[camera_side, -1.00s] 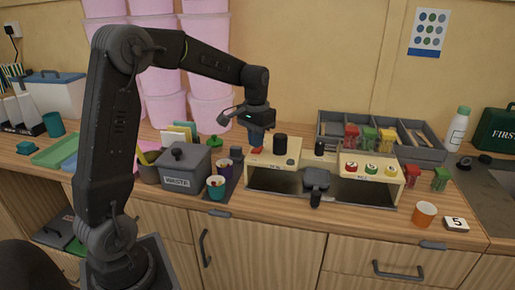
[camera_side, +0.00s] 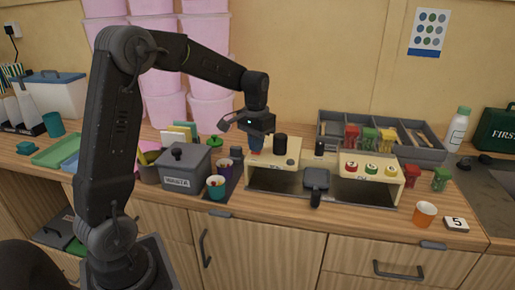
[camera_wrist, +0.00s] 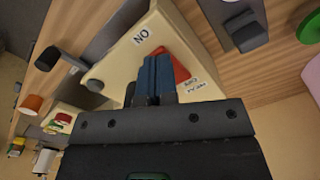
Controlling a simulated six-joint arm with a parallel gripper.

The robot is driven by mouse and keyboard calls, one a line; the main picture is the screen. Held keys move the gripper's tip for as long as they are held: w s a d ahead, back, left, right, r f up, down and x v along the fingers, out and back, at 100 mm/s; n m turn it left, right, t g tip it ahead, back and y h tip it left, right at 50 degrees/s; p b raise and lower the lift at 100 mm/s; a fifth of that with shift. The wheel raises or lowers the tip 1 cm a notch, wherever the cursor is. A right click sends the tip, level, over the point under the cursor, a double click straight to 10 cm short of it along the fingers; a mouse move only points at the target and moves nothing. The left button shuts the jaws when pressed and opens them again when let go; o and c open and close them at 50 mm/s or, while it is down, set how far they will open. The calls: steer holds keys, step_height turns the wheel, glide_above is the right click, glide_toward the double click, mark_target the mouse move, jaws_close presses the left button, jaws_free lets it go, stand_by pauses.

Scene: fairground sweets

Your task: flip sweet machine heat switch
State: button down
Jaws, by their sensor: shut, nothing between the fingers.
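The cream sweet machine (camera_side: 282,161) stands on the wooden counter and has a black knob (camera_side: 280,144) on top. In the wrist view its cream panel (camera_wrist: 122,62) carries an "ON" label and a second small label. The red heat switch (camera_wrist: 181,71) shows beside and partly behind my blue fingertips. My gripper (camera_side: 256,146) is shut and empty, pointing down over the machine's left end. The fingertips also show in the wrist view (camera_wrist: 157,72), at or very close to the switch. I cannot tell whether they touch it, nor the switch's exact position.
A grey waste box (camera_side: 184,167) and several cups stand just left of the machine. A cream stand with coloured buttons (camera_side: 371,168) is to the right. A grey divided tray (camera_side: 420,151) lies behind it. An orange cup (camera_side: 424,214) stands near the front edge.

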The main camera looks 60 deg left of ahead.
steer(key=shift+f, duration=0.15)
steer(key=shift+r, duration=3.5)
steer(key=shift+s+d+r, duration=0.2)
steer(key=shift+d+r, duration=0.05)
steer(key=shift+d, duration=0.05)
steer(key=s+d+m+t, duration=0.3)
steer(key=s+d+t, duration=0.2)
steer(key=s+d, duration=1.1)
steer(key=s, duration=0.3)
steer(key=shift+s+d+f+t, duration=0.15)
steer(key=shift+s+d+t, duration=0.15)
steer(key=shift+s+d, duration=0.1)
